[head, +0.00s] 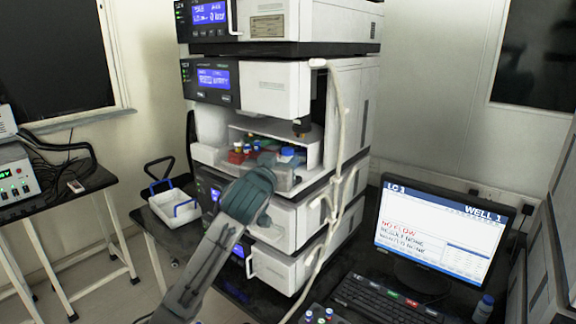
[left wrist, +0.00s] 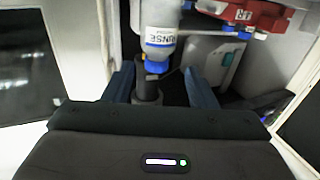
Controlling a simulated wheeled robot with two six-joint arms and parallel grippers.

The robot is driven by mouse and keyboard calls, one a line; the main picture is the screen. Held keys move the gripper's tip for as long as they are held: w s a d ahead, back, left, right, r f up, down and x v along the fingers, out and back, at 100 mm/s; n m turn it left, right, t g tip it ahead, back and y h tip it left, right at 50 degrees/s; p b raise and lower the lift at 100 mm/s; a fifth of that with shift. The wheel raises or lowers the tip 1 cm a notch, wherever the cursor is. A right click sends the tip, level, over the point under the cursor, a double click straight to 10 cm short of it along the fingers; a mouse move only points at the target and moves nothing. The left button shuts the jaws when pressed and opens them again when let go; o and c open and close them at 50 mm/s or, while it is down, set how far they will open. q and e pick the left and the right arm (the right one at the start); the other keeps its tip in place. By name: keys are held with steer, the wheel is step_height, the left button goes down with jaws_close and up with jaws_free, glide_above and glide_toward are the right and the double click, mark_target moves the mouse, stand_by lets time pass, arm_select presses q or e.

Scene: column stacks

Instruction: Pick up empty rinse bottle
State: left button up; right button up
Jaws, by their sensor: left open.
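In the left wrist view a whitish bottle (left wrist: 158,28) with a blue band or cap and a label reading RINSE shows just beyond my open jaws. I cannot tell how full it is. In the head view my left gripper (head: 262,172) is at the front of the open bay of the middle instrument and hides part of it. Its two fingers show apart in the wrist view (left wrist: 158,74), with the bottle lined up between them; I cannot tell whether either touches it. Blue-capped bottles (head: 287,152) show just behind the gripper. My right gripper is not in view.
A red rack (left wrist: 262,14) is close beside the bottle; red items (head: 237,154) show in the bay. The stacked instruments (head: 270,85) enclose it, with a pale tube (head: 338,120) at right. A white basket (head: 168,207) stands left; a monitor (head: 437,232) and small bottle (head: 484,307) are right.

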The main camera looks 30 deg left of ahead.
mark_target(286, 156)
arm_select(q)
steer(key=shift+w+a+p, duration=0.1)
steer(key=shift+w+p, duration=0.25)
steer(key=shift+w, duration=0.3)
steer(key=p+x, duration=0.2)
steer(key=x, duration=0.1)
steer(key=shift+w+f, duration=0.15)
steer(key=shift+w, duration=0.15)
steer(key=shift+w+f, duration=0.2)
steer(key=shift+w, duration=0.25)
steer(key=shift+s, duration=0.1)
steer(key=shift+c, duration=0.2)
steer(key=c, duration=0.6)
